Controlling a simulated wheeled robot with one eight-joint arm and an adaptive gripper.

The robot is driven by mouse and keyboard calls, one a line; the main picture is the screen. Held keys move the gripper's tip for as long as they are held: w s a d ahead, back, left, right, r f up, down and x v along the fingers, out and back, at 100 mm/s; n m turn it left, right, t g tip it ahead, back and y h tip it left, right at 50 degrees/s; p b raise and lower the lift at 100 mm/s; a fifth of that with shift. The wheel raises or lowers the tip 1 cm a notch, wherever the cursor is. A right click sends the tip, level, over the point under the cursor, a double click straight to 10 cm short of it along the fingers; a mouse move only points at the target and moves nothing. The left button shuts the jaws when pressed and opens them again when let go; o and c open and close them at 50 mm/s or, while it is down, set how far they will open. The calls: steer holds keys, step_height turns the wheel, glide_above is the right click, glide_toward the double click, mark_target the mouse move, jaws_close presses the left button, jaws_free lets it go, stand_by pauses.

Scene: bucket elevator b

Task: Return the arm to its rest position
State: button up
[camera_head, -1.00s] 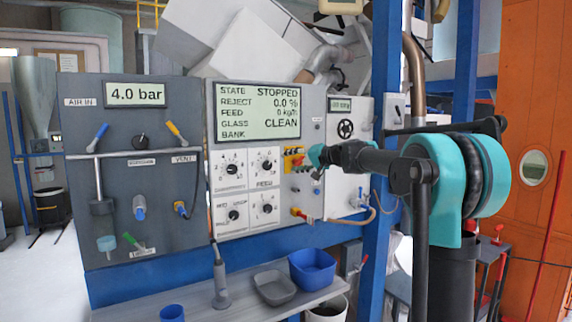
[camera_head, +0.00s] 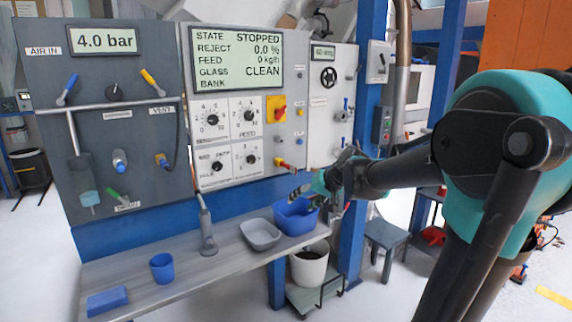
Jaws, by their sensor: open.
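My arm reaches in from the right of the head view, with its teal shoulder at the right edge and its dark forearm pointing left. My gripper (camera_head: 302,193) is at the arm's end, small in the picture, in front of the lower right part of the control panel (camera_head: 262,110). It appears in front of and above the blue bin (camera_head: 297,217) on the shelf. The fingers are open and nothing shows between them. Whether the fingertips touch the bin cannot be told from this view.
A metal shelf (camera_head: 205,262) holds a grey tray (camera_head: 261,234), a blue cup (camera_head: 162,268) and a blue block (camera_head: 107,301). A blue post (camera_head: 358,225) stands behind the forearm. A white bucket (camera_head: 309,265) and a grey stool (camera_head: 388,240) are below. Floor at lower right is mostly free.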

steer(key=s+d+f+h, duration=0.2)
steer(key=s+d+f, duration=0.2)
steer(key=s+f, duration=0.2)
steer(key=s+d+f+g+h, duration=0.1)
steer(key=s+d+f+h, duration=0.1)
steer(key=s+d+f, duration=0.3)
steer(key=s+d+f+g+h, duration=0.1)
steer(key=s+d+f, duration=0.3)
steer(key=s+f, duration=0.4)
steer(key=s+h, duration=0.1)
steer(key=s, duration=0.3)
steer(key=shift+s+d+f+m, duration=0.25)
steer(key=shift+s+d+m, duration=0.05)
steer(key=shift+s, duration=0.05)
